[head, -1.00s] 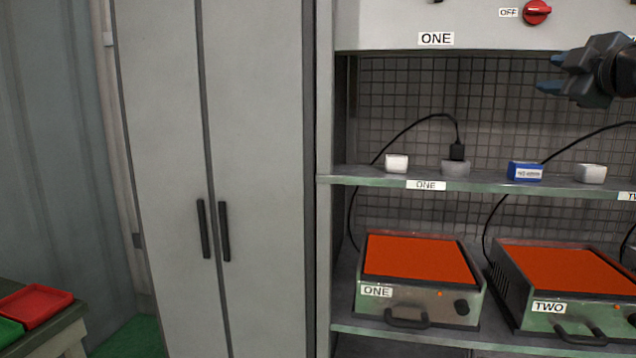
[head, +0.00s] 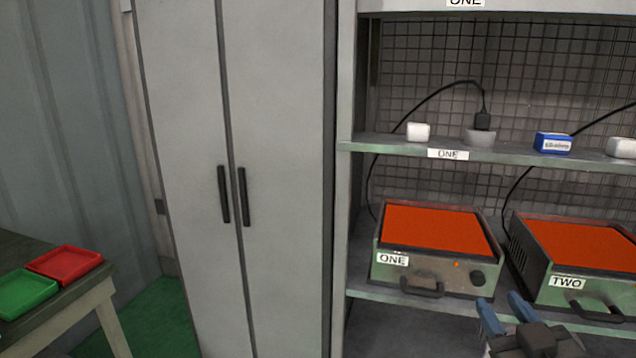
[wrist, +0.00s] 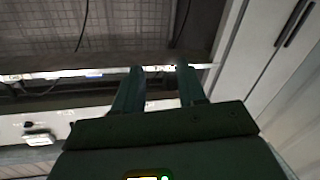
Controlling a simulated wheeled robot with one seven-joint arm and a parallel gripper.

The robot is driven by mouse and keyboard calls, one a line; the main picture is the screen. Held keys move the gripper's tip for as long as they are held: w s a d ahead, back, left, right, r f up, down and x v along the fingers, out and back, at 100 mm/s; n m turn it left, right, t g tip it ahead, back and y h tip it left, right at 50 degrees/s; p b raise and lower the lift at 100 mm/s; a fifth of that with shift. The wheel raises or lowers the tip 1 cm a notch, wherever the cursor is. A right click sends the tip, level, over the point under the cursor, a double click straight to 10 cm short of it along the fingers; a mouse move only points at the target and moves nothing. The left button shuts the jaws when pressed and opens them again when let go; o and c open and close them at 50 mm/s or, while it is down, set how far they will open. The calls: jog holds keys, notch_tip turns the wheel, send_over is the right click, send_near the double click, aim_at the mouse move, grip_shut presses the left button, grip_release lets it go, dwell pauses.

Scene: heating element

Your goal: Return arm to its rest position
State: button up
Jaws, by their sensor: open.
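My gripper (head: 504,315) shows at the bottom right of the head view, in front of the lower shelf, below the two heating units. Its two blue fingers are apart, with nothing between them. In the wrist view my gripper (wrist: 160,78) also shows open and empty, its fingers pointing toward the shelf. The rest of my arm is mostly out of the picture.
Heating unit ONE (head: 435,233) and heating unit TWO (head: 585,245), both with orange-red tops, stand on the lower shelf. The upper shelf (head: 390,145) holds small blocks. A closed cabinet (head: 280,100) stands left of it. Red (head: 66,262) and green (head: 24,293) trays sit on a table at far left.

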jog(key=s+a+f+m, duration=0.2)
jog(key=s+a+f, duration=0.2)
jog(key=s+f, duration=0.45)
jog(key=s+a+r+g+y, duration=0.1)
jog(key=s+g, duration=0.2)
jog(key=s, duration=2.7)
jog(key=shift+s+a+r, duration=0.15)
jog(key=shift+s+a, duration=0.05)
jog(key=shift+s, duration=0.15)
jog(key=shift+o, duration=0.7)
jog(key=shift+s+r, duration=0.2)
jog(key=shift+s, duration=0.05)
